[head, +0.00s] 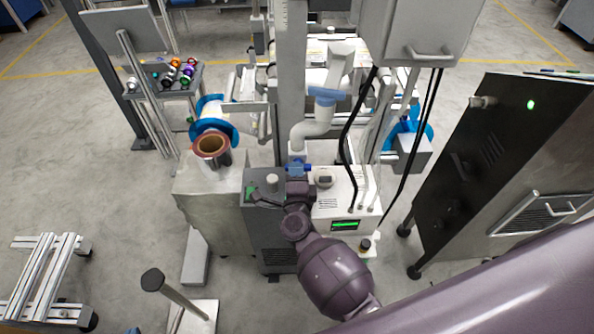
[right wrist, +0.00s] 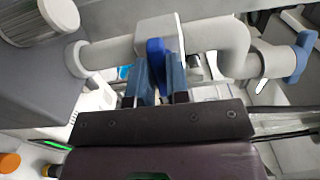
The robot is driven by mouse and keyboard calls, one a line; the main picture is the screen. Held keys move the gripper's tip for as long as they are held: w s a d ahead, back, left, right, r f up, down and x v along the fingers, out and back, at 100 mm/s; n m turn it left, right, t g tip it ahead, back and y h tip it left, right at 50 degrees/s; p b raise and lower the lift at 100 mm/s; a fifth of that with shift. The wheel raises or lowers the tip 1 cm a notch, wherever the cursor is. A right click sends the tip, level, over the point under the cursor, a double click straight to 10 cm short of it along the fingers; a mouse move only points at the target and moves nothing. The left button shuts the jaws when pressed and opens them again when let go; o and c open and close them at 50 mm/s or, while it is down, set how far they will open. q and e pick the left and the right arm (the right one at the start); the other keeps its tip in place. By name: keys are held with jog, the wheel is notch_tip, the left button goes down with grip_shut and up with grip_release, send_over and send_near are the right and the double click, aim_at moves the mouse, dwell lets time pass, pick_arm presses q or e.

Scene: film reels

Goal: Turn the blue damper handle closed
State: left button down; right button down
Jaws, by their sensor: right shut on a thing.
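The blue damper handle (right wrist: 155,50) sits on the grey-white pipe (right wrist: 205,38) in the right wrist view. It points across the pipe's length, its free end between the fingers. My right gripper (right wrist: 157,85) is shut on it, one finger on each side. In the head view my right gripper (head: 297,178) reaches the pipe's low end from below, above the grey and white machine; the handle is mostly hidden by the gripper there. My left gripper is not in view.
A white machine (head: 345,205) with a green display stands right of the gripper. Black cables (head: 349,140) hang close by. A dark cabinet (head: 480,150) stands at right.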

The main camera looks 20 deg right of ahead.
jog(key=shift+n, duration=0.3)
jog(key=c, duration=1.1)
grip_release()
jog(key=v, duration=1.1)
jog(key=shift+w, duration=0.1)
